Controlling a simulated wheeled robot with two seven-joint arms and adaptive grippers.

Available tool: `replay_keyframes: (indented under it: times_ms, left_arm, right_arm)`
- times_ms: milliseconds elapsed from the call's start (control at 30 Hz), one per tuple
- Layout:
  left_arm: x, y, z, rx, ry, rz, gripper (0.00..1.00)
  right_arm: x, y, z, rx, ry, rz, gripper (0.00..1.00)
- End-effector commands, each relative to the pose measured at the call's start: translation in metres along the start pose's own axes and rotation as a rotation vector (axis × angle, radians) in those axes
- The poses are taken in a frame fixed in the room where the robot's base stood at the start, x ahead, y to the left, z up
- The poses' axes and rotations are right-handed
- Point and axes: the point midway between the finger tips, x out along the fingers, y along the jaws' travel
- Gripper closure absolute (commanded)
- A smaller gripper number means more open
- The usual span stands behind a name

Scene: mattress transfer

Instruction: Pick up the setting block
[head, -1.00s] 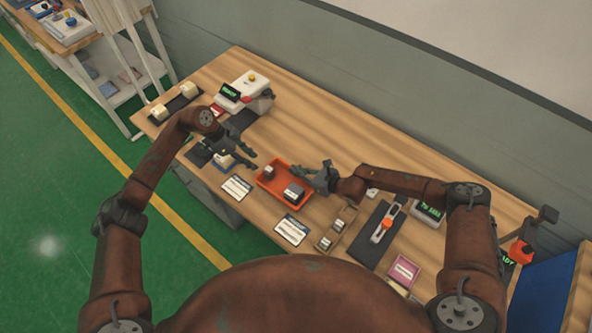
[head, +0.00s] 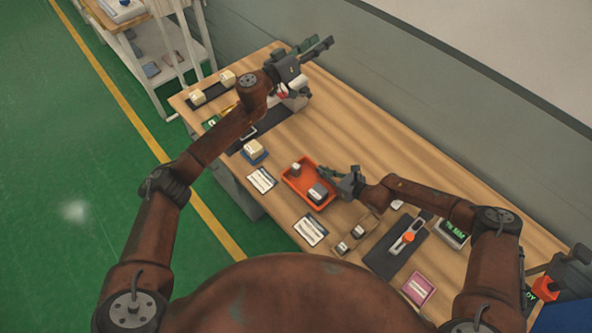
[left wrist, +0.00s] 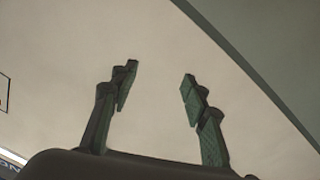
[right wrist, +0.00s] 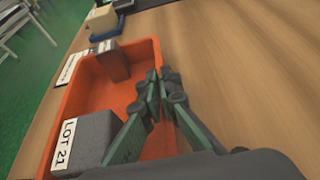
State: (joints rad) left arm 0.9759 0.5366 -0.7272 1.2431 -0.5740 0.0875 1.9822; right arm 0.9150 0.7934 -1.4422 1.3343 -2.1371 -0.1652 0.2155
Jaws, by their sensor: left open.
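No block in view is clearly marked as the setting block. A cream block (head: 253,147) sits on a small blue tray. Two more cream blocks, one nearer the front (head: 197,96) and one behind (head: 228,78), stand on a dark strip at the table's far left. My left gripper (head: 318,44) is open and empty, raised above the back of the table; its wrist view shows only wall between the fingers (left wrist: 158,88). My right gripper (head: 338,174) is shut and empty over the right edge of the orange tray (head: 301,202); its fingertips meet in the right wrist view (right wrist: 162,76).
The orange tray holds a grey block labelled LOT 21 (right wrist: 85,140) and a second grey block (right wrist: 113,62). A white machine, partly hidden by my left arm, stands at the back left. White cards (head: 262,181) lie in front. The back middle of the table is clear.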

Motion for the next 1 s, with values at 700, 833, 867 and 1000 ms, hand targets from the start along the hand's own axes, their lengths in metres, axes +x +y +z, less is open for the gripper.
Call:
replay_keyframes:
  times_ms: [700, 833, 867, 1000]
  left_arm:
    - [-0.070, -0.130, 0.169, -0.894, -0.238, -1.045, 0.58]
    - [-0.111, -0.106, 0.226, -0.956, -0.439, -1.235, 0.58]
    - [-0.121, -0.099, 0.237, -0.963, -0.487, -1.274, 0.58]
    - [-0.164, -0.066, 0.273, -0.965, -0.694, -1.422, 0.58]
  right_arm:
    - [0.000, 0.000, 0.000, 0.000, 0.000, 0.000, 1.00]
    - [0.000, 0.000, 0.000, 0.000, 0.000, 0.000, 1.00]
    - [0.000, 0.000, 0.000, 0.000, 0.000, 0.000, 1.00]
    - [0.000, 0.000, 0.000, 0.000, 0.000, 0.000, 1.00]
